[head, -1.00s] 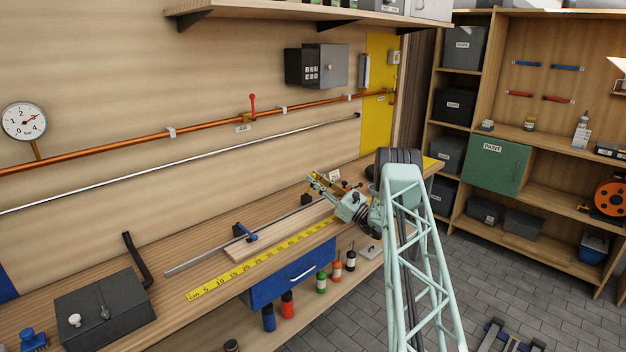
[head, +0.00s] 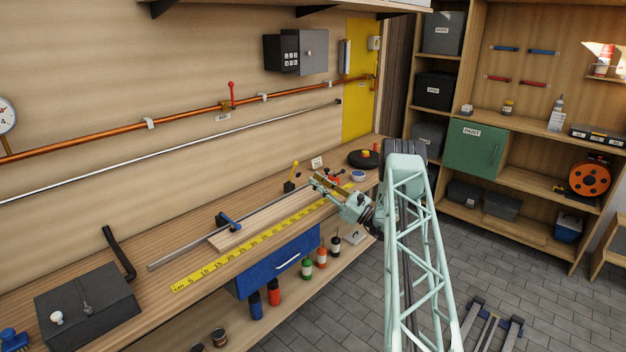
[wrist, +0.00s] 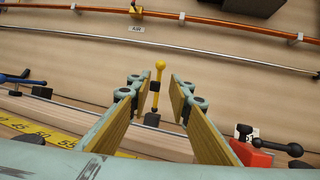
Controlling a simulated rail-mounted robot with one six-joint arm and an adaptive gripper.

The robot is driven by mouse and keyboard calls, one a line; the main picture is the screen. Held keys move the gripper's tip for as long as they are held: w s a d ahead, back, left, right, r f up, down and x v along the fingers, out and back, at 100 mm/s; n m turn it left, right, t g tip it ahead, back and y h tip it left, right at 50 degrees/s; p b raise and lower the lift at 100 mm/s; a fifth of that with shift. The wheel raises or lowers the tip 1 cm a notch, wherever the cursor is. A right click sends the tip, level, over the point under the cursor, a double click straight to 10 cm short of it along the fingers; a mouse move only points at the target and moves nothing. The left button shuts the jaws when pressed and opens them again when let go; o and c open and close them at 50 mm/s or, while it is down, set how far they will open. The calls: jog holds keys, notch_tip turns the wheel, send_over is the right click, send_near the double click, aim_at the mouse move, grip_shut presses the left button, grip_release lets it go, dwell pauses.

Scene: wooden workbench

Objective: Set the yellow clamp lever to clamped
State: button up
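The yellow clamp lever (head: 295,171) stands nearly upright on a small black base (head: 290,187) at the back of the workbench. In the wrist view the lever (wrist: 157,84) shows whole, with a yellow ball at its top, in the gap between my fingers and beyond them. My gripper (head: 317,183) is above the bench, just right of the lever in the head view. In the wrist view my gripper (wrist: 154,92) is open, its two yellow-padded fingers wide apart with nothing held between them. I see no contact with the lever.
A wooden board (head: 265,222) with a blue-handled clamp (head: 229,221) and a yellow ruler (head: 215,269) lie left of the gripper. A black round disc (head: 362,159) lies farther right. Pipes run along the wall behind.

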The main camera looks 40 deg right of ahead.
jog(key=shift+o, duration=0.2)
jog(key=g+h+p, duration=0.4)
jog(key=g+p, duration=0.4)
jog(key=p, duration=0.4)
send_near(294, 168)
jog(key=s+d+r, duration=0.2)
jog(key=s, duration=0.1)
jog(key=shift+w+a+f+m+g, duration=0.1)
jog(key=shift+a+f+m+g, duration=0.1)
jog(key=shift+m+g, duration=0.15)
jog(key=shift+w, duration=0.1)
jog(key=shift+x, duration=6.75)
jog(key=shift+a+r, duration=0.15)
jog(key=shift+c, duration=0.7)
grip_shut()
